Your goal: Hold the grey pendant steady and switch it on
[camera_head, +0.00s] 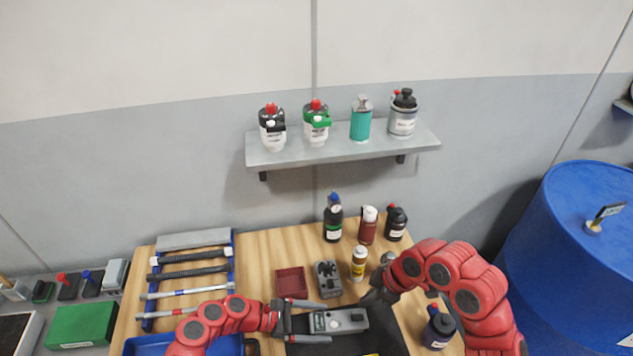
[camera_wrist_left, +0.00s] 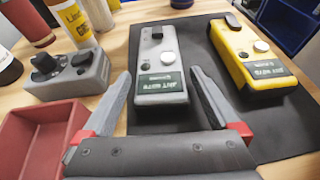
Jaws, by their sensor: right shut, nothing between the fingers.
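The grey pendant (camera_head: 345,318) lies on a dark mat on the wooden bench. In the left wrist view the grey pendant (camera_wrist_left: 160,75) shows a dark label, a white button, a small dark button and a black knob at its far end. My left gripper (camera_head: 322,321) is open, its fingers on either side of the pendant's near end; the left wrist view shows the fingertips (camera_wrist_left: 161,78) with gaps beside the body. My right gripper (camera_head: 370,297) is shut and empty, close to the pendant's far right end; whether it touches is unclear.
A yellow pendant (camera_wrist_left: 245,62) lies on the mat (camera_wrist_left: 205,110) to the right. A grey box with black knobs (camera_head: 327,280), a red tray (camera_head: 291,283) and a yellow-labelled bottle (camera_head: 358,264) stand close by. More bottles stand behind and on the shelf (camera_head: 340,152).

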